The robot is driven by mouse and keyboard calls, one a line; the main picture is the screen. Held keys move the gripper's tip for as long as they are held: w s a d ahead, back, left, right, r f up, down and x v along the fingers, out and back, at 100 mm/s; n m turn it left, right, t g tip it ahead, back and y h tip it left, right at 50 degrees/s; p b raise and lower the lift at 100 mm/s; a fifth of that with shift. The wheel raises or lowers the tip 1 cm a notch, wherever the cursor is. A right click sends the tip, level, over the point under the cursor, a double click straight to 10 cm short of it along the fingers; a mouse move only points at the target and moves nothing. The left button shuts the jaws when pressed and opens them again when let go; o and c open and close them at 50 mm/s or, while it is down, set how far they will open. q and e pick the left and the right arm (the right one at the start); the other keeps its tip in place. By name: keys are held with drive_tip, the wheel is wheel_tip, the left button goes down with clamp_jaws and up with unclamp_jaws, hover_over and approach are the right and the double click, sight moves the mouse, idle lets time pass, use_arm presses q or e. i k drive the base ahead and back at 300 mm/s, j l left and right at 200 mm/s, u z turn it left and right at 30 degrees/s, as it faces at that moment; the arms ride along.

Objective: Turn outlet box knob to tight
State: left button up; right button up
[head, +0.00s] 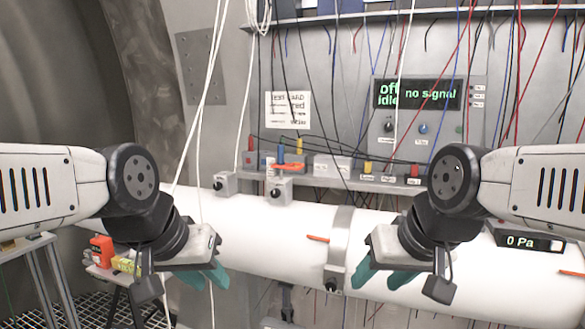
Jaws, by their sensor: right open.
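A display panel (430,93) on the back wall reads "off idle no signal" and has small knobs under its screen. Small grey boxes with dark knobs sit along the white pipe: a left box (225,184), a box with an orange handle (279,190), and a lower box (333,281) by the pipe's clamp. I cannot tell which one is the outlet box, and the knob markings are too small to read. My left gripper (204,276) is open and empty in front of the pipe's left part. My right gripper (384,279) is open and empty in front of the pipe, right of the clamp. Neither touches a knob.
The thick white pipe (270,235) crosses the view behind both grippers. White cables (205,90) hang in front at the left, and many thin wires hang at the right. A "0 Pa" display (535,242) is at the right. An orange item (101,251) stands at the lower left.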

sight(275, 193)
drive_tip(key=k+j+z, duration=0.1)
drive_tip(key=j, duration=1.5)
